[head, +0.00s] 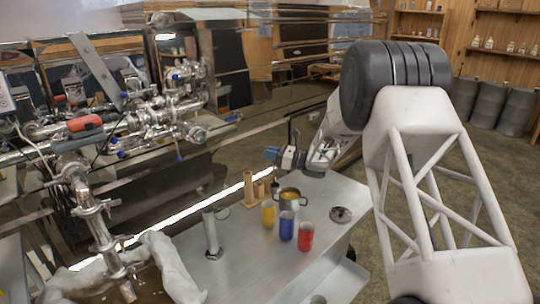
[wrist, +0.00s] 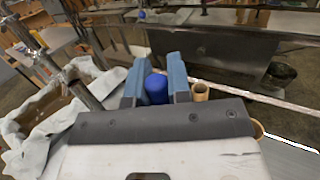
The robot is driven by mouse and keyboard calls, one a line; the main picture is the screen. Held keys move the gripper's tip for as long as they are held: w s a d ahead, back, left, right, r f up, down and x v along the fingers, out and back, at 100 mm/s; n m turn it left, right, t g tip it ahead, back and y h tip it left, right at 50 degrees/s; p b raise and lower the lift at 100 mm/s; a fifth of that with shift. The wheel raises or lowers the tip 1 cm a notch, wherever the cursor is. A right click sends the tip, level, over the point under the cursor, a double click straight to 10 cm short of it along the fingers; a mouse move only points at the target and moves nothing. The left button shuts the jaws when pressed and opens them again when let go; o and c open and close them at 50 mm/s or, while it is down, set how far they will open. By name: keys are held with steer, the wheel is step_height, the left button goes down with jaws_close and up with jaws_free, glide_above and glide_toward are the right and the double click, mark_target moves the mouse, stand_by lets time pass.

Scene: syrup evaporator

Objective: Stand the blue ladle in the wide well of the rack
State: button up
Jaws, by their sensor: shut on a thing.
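My gripper (head: 276,156) is shut on a bright blue piece (wrist: 156,88), which I take to be the blue ladle. It shows between the two grey-blue fingers in the wrist view; the rest of it is hidden. The gripper points left in the head view, above the table and clear of it. The tan rack (head: 249,192) stands below and a little left of it, with upright tubes of different heights. A round tan tube opening (wrist: 200,91), likely part of the rack, shows just right of the right finger in the wrist view. I cannot tell which well is wide.
Yellow (head: 268,214), blue (head: 287,225) and red (head: 306,237) cups stand in front of the rack, near a brass-coloured pot (head: 291,198). A dark round piece (head: 341,214) lies to the right. A metal tube (head: 211,233) stands at left. Steel piping (head: 130,130) fills the far left.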

steer(key=w+a+f+m+t+h, duration=0.1)
steer(key=w+m+t, duration=0.1)
steer(key=w, duration=0.8)
steer(key=w+f+m+t+h, duration=0.1)
steer(key=w+t, duration=0.3)
steer(key=w, duration=0.7)
steer(key=shift+a+f+m+t+h, duration=0.3)
steer(key=shift+a+m+h, duration=0.1)
steer(key=shift+m+h, duration=0.25)
steer(key=shift+f, duration=0.3)
step_height(320, 180, down, 10)
stand_by(1.0)
steer(key=shift+f, duration=0.1)
stand_by(0.3)
steer(key=o, duration=0.8)
steer(key=shift+o, duration=0.6)
steer(key=o, duration=0.9)
